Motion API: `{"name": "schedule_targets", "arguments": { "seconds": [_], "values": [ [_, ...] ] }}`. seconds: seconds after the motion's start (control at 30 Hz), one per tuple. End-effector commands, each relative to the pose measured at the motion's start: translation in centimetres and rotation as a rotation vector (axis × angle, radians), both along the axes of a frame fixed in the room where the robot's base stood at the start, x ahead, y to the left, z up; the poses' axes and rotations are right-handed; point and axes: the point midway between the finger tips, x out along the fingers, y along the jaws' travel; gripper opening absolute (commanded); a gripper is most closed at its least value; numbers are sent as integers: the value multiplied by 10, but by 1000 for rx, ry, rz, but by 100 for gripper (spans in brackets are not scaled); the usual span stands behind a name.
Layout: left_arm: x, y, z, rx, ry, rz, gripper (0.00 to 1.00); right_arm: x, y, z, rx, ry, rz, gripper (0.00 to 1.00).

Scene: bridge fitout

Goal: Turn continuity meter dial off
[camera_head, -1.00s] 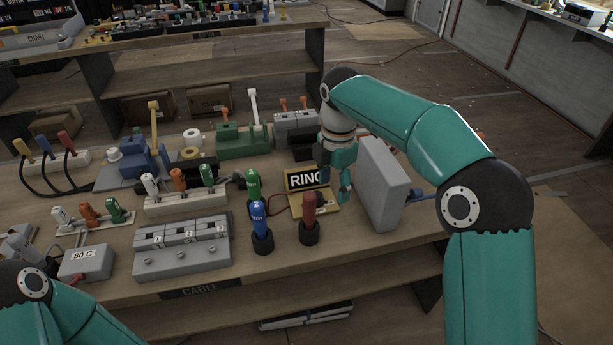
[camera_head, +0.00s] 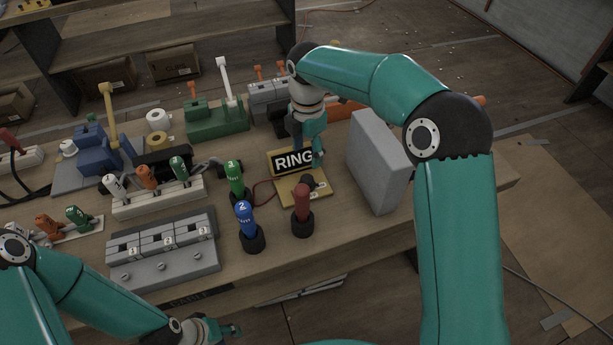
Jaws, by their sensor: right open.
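The yellow continuity meter (camera_head: 290,194) lies on the bench, with a raised black display reading "RING" (camera_head: 292,160). A small dark dial (camera_head: 309,183) shows on its face; I cannot read its setting. My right gripper (camera_head: 309,155) points down, open, just behind and at the right end of the display. The display hides part of it, and I cannot tell whether it touches the meter. My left gripper (camera_head: 232,330) is low at the front, off the bench's front edge, apart from the meter; its jaw opening is unclear.
A blue-handled tool (camera_head: 248,225) and a red-handled tool (camera_head: 302,210) stand in front of the meter. A green-handled one (camera_head: 236,180) is left of it. A grey box (camera_head: 377,165) stands to the right. A grey terminal block (camera_head: 163,250) lies front left.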

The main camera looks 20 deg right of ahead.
Motion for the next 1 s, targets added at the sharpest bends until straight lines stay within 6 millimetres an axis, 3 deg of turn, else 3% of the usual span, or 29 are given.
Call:
{"name": "schedule_targets", "arguments": {
  "seconds": [0.3, 0.5, 0.93, 1.0],
  "values": [
    [0, 0, 6, 0, -1, 0, 40, -1, -1, -67, 0, 4, -1, 60],
    [0, 0, 9, 0, -1, 0, 40, 0, -1, -93, 0, 1, -3, 60],
    [0, 0, 9, 0, -1, 0, 40, -1, -2, -103, 0, -1, -3, 60],
    [0, 0, 9, 0, -1, 0, 40, -1, -2, -103, 0, -1, -3, 50]
  ]
}}
